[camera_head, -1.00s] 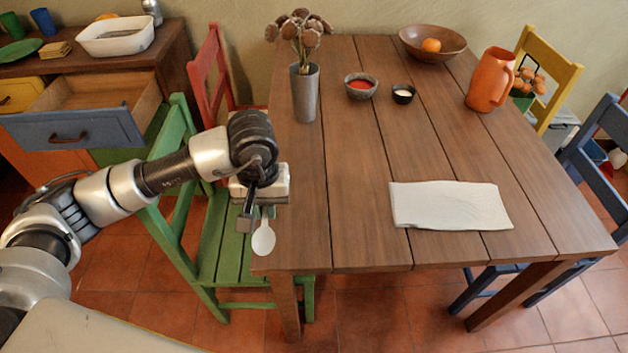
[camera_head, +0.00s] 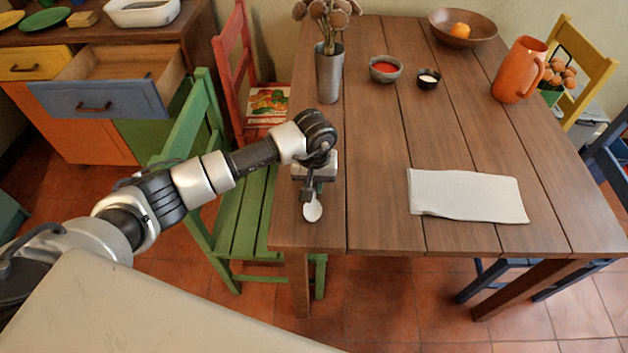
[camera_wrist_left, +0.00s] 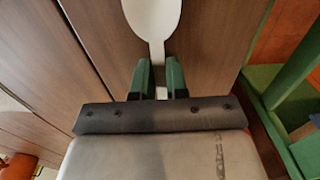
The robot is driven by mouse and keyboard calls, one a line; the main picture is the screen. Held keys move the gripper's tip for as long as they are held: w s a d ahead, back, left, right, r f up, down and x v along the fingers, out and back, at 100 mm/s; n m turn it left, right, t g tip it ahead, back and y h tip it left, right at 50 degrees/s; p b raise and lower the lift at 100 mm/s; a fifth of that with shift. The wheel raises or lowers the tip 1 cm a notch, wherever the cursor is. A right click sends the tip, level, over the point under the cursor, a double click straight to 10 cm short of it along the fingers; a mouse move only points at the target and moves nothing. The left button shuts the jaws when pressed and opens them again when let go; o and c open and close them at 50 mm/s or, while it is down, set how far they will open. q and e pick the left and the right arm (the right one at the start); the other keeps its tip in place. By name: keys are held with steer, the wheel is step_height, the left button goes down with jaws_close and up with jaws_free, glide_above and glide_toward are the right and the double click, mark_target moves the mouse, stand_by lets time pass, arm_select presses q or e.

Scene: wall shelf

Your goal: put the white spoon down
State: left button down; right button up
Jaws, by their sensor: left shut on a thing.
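The white spoon (camera_head: 313,210) shows below my left gripper (camera_head: 308,190) in the head view, over the left part of the wooden table (camera_head: 385,215). In the left wrist view, my left gripper (camera_wrist_left: 160,80) is shut on the handle of the white spoon (camera_wrist_left: 152,18), with the bowl pointing away from the fingers. The wooden tabletop lies behind the spoon there. I cannot tell whether the spoon touches it. My right gripper is not in view.
A folded white cloth (camera_head: 468,196) lies on the table to the right. A metal vase (camera_head: 329,75), a red-filled bowl (camera_head: 385,70), a small dark bowl (camera_head: 428,80) and an orange pitcher (camera_head: 519,70) stand farther back. A green chair (camera_head: 240,220) is at the left edge.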

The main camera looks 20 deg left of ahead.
mark_target(314, 186)
arm_select(q)
steer(key=shift+f, duration=0.1)
steer(key=c, duration=1.1)
jaws_free()
steer(key=shift+c, duration=0.2)
step_height(314, 186, up, 12)
steer(key=b, duration=0.1)
steer(key=shift+r, duration=0.2)
